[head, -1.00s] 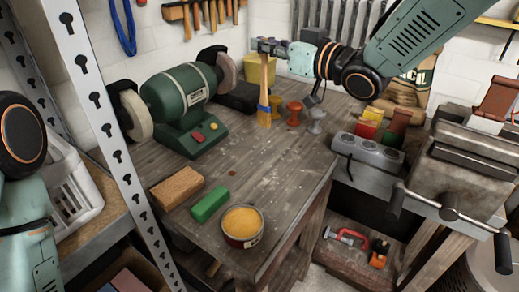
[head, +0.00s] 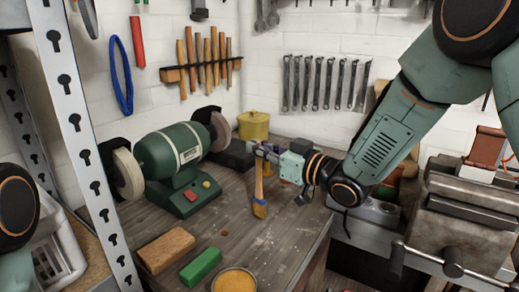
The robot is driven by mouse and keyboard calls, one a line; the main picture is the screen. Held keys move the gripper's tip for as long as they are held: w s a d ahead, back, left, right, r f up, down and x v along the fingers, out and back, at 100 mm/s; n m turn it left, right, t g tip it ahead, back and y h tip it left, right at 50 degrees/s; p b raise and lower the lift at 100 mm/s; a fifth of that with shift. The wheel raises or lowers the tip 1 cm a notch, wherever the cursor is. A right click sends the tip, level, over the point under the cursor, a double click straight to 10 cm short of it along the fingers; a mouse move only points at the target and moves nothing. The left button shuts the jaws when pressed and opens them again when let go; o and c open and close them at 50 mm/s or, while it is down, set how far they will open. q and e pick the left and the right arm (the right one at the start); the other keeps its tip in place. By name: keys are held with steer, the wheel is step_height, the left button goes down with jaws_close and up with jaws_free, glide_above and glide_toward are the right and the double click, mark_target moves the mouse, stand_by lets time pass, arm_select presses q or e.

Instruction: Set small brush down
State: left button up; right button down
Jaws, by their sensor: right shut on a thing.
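My right gripper (head: 260,151) is shut on the upper handle, coming in from the right. I cannot tell whether the bristle tip touches the bench top. My left gripper is out of view; only parts of my left arm show at the left edge.
The bench grinder (head: 175,155) stands left of the brush, with a yellow pot (head: 253,126) behind. A brown block (head: 166,249), a green block (head: 200,267) and a round tin (head: 235,281) lie nearer. A vise (head: 455,215) is at right. Bare bench lies between.

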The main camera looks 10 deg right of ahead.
steer(key=shift+f, duration=0.1)
steer(key=c, duration=2)
jaws_free()
steer(key=o, duration=0.3)
steer(key=shift+d, duration=0.2)
steer(key=shift+o, duration=1)
steer(key=shift+a, duration=0.15)
